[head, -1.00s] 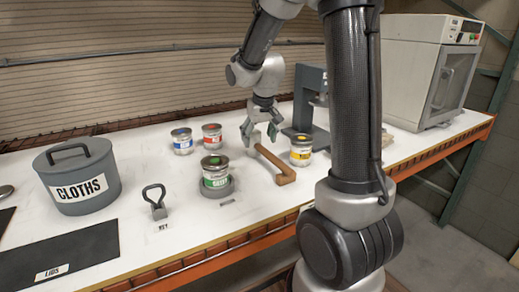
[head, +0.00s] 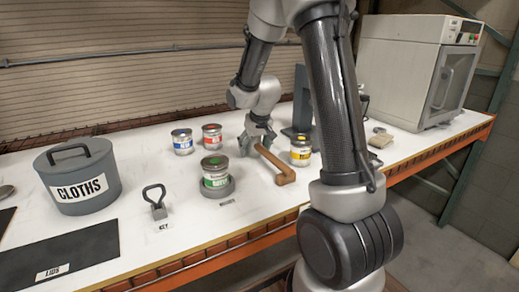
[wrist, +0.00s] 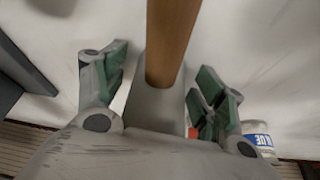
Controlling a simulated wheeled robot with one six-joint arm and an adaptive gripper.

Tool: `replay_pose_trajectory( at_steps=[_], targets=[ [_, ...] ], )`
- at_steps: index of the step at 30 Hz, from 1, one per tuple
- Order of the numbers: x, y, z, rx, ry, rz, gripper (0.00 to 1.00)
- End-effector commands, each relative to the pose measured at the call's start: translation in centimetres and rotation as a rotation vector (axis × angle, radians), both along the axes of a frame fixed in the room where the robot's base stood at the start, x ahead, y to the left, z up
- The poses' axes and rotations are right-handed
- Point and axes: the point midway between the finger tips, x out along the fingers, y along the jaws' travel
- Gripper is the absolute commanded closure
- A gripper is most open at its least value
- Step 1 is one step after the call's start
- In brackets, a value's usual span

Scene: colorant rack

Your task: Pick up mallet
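The mallet (head: 275,163) lies on the white bench with its brown wooden block end toward the front edge. Its handle runs back toward my gripper (head: 255,140), which points down at the far end of the mallet. In the wrist view, the brown handle (wrist: 173,40) comes in between the two green-padded fingers of my gripper (wrist: 160,92). The fingers are spread, with visible gaps on both sides of the handle. The far end of the mallet is partly hidden by my gripper in the head view.
A yellow-labelled can (head: 300,151) stands close right of the mallet. A green-labelled can (head: 215,174) stands left, with red (head: 212,136) and blue (head: 182,142) cans behind. A grey stand (head: 302,100) is behind my gripper.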

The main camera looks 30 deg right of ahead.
Motion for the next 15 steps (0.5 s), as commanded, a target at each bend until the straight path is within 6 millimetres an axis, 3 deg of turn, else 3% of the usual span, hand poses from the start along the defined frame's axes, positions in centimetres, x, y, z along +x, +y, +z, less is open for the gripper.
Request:
replay_pose_trajectory(
  at_steps=[1, 7, 15],
  targets=[
    [0.0, 0.0, 0.01, 0.0, 0.0, 0.0, 0.44],
    [-0.01, 0.01, 0.02, 0.0, 0.0, 0.0, 0.8],
    [0.04, 0.0, 0.22, -0.001, -0.002, 0.001, 0.81]
  ],
)
